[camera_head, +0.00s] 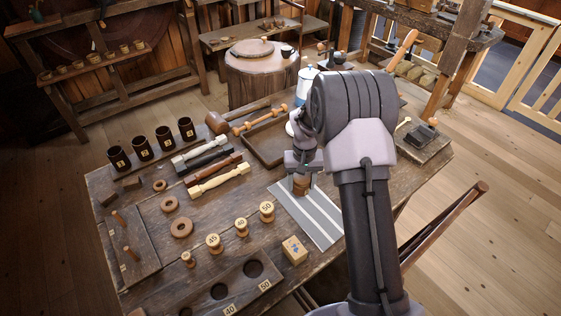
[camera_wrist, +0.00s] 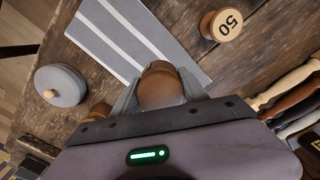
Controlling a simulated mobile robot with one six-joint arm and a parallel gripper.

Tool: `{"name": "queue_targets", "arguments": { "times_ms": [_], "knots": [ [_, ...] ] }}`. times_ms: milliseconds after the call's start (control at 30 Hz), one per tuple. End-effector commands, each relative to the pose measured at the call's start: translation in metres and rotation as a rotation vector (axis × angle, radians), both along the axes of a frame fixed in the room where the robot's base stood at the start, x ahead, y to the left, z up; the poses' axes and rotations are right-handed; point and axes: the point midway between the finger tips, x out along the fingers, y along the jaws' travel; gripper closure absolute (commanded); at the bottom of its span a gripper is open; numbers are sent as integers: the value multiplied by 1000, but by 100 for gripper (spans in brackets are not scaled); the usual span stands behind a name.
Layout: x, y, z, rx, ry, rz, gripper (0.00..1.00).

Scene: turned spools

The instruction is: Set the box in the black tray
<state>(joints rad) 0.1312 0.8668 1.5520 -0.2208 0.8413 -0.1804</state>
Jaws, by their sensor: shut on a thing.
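My gripper (camera_head: 302,176) is shut on a brown rounded wooden piece (camera_wrist: 161,84), held over the striped grey mat (camera_head: 312,217). Its fingers hide its sides, and I cannot tell whether it touches the mat. A small pale wooden box (camera_head: 294,250) with a blue mark sits at the table's front, below the mat in the head view and apart from my gripper. A dark shallow tray (camera_head: 263,159) with a raised rim lies behind my gripper, partly hidden by my arm. I cannot tell whether it is the black tray.
Spools numbered 45, 40 and 50 (camera_head: 267,210) stand left of the mat. A grey lidded pot (camera_wrist: 60,87) shows in the wrist view.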

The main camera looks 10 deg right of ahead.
Motion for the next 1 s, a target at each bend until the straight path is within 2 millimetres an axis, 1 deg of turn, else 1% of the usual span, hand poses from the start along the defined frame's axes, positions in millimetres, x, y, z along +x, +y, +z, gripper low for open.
{"name": "queue_targets", "arguments": {
  "times_ms": [33, 100, 167, 267, 300, 367, 400, 500, 600, 767, 800, 900, 967, 1000],
  "knots": [
    [6, -6, -8, 0, 1, -11, 90],
    [11, -9, -14, 0, 1, -21, 90],
    [15, -5, -18, 0, 0, -23, 90],
    [22, 20, -23, 1, -2, -21, 90],
    [25, 34, -25, 1, -2, -20, 90],
    [30, 54, -27, 1, -2, -20, 90],
    [33, 68, -29, 1, -1, -20, 90],
    [40, 100, -32, 0, -1, -20, 90],
    [45, 121, -32, 1, -2, -23, 90],
    [50, 138, -32, 0, -1, -24, 90],
    [51, 145, -33, 0, -1, -23, 90],
    [50, 144, -60, 0, 2, -25, 90],
    [50, 144, -69, 0, 2, -26, 90],
    [50, 144, -70, 0, 1, -26, 90]
  ]
}}
